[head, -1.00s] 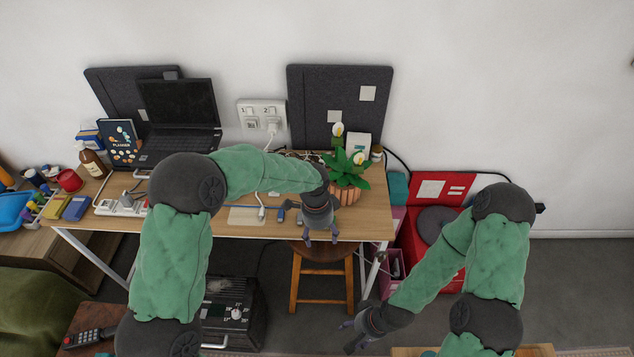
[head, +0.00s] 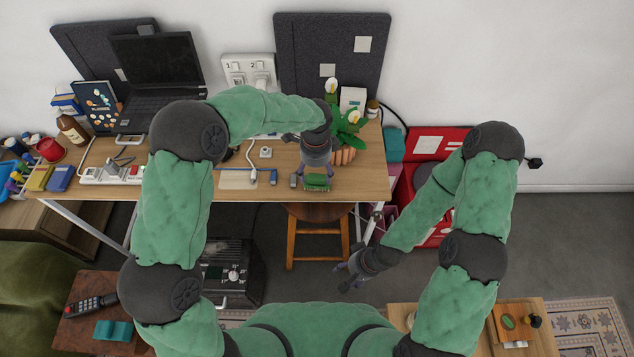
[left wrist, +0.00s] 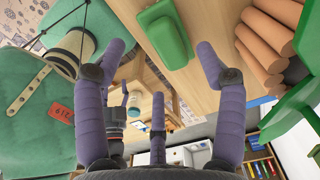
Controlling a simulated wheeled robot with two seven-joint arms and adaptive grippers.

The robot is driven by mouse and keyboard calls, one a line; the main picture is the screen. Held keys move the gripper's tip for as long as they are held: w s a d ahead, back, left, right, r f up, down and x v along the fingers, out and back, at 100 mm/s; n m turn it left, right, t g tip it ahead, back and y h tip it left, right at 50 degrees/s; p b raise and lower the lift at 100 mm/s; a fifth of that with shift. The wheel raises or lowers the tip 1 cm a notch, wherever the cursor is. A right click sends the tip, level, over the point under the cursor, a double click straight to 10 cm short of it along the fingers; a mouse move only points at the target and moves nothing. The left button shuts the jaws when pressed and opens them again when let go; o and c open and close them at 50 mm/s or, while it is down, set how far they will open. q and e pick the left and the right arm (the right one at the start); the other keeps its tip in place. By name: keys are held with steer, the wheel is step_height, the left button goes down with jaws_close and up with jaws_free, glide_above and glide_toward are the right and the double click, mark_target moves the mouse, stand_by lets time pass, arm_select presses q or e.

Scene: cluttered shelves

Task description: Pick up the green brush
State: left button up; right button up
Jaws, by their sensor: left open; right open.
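The green brush (head: 316,182) lies on the wooden desk (head: 355,187) near its front edge, partly covered by my left gripper (head: 313,177). In the left wrist view the green brush (left wrist: 163,36) lies on the wooden surface, just beyond the fingertips of my left gripper (left wrist: 160,52). The left fingers are spread wide with nothing between them. I cannot tell whether they touch the brush. My right gripper (head: 350,278) is open and empty, low in front of the desk.
A potted plant (head: 345,154) stands beside my left gripper. A blue-ended cable (head: 262,177), a power strip (head: 110,174) and a laptop (head: 155,70) are to the left. A wooden stool (head: 318,235) stands under the desk's front. Bare desk lies right of the brush.

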mark_target(317, 178)
arm_select(q)
steer(key=f+b, duration=0.1)
steer(key=f, duration=0.1)
steer(key=f+b, duration=0.1)
steer(key=f, duration=0.1)
steer(key=shift+w+d+f, duration=0.1)
steer(key=shift+w+f, duration=0.1)
steer(key=shift+f, duration=0.05)
steer(key=c, duration=1.3)
steer(key=shift+r, duration=0.15)
steer(key=shift+r+p, duration=0.6)
steer(key=shift+r, duration=0.05)
steer(key=shift+s+r+p, duration=0.2)
steer(key=shift+r+p, duration=0.5)
steer(key=shift+r, duration=0.55)
steer(key=s+r+p, duration=0.1)
steer(key=s+r, duration=0.2)
steer(key=s, duration=0.1)
steer(key=s+r+p, duration=0.2)
steer(key=s+r, duration=0.1)
steer(key=s, duration=0.2)
steer(key=s+r+p, duration=0.1)
steer(key=s+r, duration=0.2)
steer(key=s, duration=0.1)
steer(key=shift+s, duration=0.35)
